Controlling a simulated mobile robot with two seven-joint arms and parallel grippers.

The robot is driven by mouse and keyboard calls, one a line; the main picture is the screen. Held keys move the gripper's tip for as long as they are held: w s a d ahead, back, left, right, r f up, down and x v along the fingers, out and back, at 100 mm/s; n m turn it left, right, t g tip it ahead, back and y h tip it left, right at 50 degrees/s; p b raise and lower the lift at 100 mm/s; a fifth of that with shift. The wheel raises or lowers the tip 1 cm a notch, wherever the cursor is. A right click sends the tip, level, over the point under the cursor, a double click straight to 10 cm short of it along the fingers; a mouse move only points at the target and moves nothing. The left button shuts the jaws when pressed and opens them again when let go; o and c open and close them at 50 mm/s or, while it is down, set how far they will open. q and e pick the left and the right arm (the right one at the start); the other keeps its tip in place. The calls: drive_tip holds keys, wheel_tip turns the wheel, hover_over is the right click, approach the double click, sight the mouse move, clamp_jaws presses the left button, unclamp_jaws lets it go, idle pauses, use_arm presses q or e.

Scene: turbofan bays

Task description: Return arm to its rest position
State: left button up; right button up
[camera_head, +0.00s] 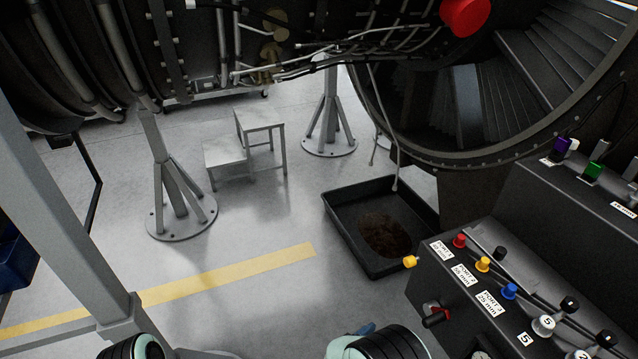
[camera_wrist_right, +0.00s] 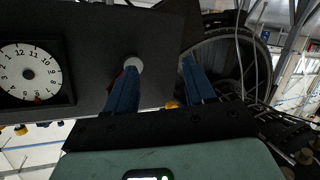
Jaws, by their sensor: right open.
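My right gripper (camera_wrist_right: 160,75) is open in the right wrist view, its two blue fingers apart with nothing held between them. A round white-grey knob (camera_wrist_right: 133,64) with some red beside it appears by the tip of the left finger; I cannot tell whether they touch. In the head view, a blue finger of my right gripper (camera_head: 366,328) shows at the bottom edge, left of the console, and the rest is mostly hidden by the arm. Part of my left arm (camera_head: 135,346) shows at the bottom left; its gripper is out of view.
A numbered dial (camera_wrist_right: 30,73) is on a panel. A black drip tray (camera_head: 335,212), support stands (camera_head: 170,200) and a step stool (camera_head: 225,150) stand beyond. Floor at centre-left is clear.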

drive_tip(key=s+d+f+n+g+y, duration=0.1)
drive_tip(key=s+f+g+y, duration=0.2)
drive_tip(key=f, duration=0.4)
drive_tip(key=s+d+f+n+y+p, duration=0.1)
drive_tip(key=s+f+y, duration=0.25)
drive_tip(key=f, duration=0.25)
drive_tip(key=s+d+f+g+y, duration=0.1)
drive_tip(key=s+f+g+y, duration=0.2)
drive_tip(key=f, duration=0.4)
drive_tip(key=s+a+f+g+y, duration=0.1)
drive_tip(key=s+a+g+y, duration=0.1)
drive_tip(key=s, duration=0.7)
drive_tip(key=s+a+f+g+y, duration=0.1)
drive_tip(key=s+a+g+y, duration=0.1)
drive_tip(key=s, duration=0.7)
drive_tip(key=shift+a+n+g+y, duration=0.35)
drive_tip(key=shift+g+y, duration=0.15)
drive_tip(key=shift+y, duration=0.25)
